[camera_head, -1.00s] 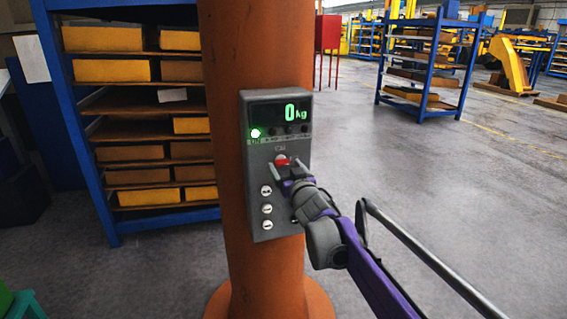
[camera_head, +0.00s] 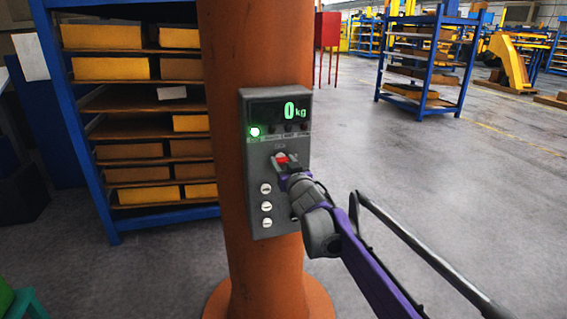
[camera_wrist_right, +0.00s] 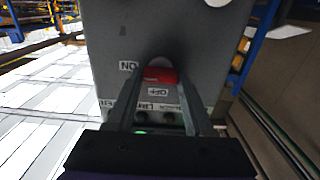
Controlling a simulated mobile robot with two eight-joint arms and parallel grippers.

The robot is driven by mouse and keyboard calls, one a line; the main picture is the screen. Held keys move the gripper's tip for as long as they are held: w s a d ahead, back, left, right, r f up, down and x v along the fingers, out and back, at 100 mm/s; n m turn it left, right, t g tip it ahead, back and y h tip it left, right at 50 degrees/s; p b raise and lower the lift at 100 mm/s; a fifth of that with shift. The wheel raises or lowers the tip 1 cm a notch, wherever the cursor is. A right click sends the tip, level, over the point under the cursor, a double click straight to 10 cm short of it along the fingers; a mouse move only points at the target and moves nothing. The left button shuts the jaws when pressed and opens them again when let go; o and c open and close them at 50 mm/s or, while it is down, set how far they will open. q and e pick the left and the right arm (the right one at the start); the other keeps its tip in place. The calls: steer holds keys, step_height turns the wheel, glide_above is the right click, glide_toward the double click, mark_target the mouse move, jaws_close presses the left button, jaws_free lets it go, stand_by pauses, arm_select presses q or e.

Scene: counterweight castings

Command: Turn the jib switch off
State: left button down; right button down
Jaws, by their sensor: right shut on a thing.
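The jib switch is a red knob (camera_head: 281,158) on the grey control box (camera_head: 258,215), which is fixed to an orange column. The knob also shows in the right wrist view (camera_wrist_right: 160,75), beside labels reading ON and OFF. My right gripper (camera_head: 282,163) is shut on the red knob, with one finger on each side of it. The box's display (camera_head: 290,110) reads 0 kg. A green lamp (camera_head: 254,132) is lit at the display's lower left. My left gripper is not in view.
The orange column (camera_head: 230,60) stands in front of a blue rack (camera_head: 100,190) with yellow and brown bins. White buttons (camera_head: 266,207) sit below the knob. Open floor (camera_head: 440,200) lies to the right, with another blue rack (camera_head: 420,70) farther back.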

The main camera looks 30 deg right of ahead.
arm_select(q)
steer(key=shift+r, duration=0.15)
arm_select(e)
steer(key=shift+n, duration=0.3)
steer(key=n+p, duration=0.1)
steer(key=n, duration=0.3)
steer(key=shift+a+r+n+p, duration=0.1)
steer(key=shift+n+p, duration=0.2)
steer(key=shift+p, duration=0.1)
steer(key=n+p, duration=0.1)
steer(key=n, duration=0.3)
steer(key=shift+n+p, duration=0.3)
steer(key=n+p, duration=0.1)
steer(key=n, duration=0.3)
steer(key=shift+a, duration=0.1)
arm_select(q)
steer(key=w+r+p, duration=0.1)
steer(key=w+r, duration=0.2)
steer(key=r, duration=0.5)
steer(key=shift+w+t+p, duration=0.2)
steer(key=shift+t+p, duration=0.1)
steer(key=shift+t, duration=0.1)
arm_select(e)
steer(key=shift+f+n, duration=0.15)
steer(key=shift+n, duration=0.9)
steer(key=shift+f+n, duration=0.1)
steer(key=shift+n, duration=0.95)
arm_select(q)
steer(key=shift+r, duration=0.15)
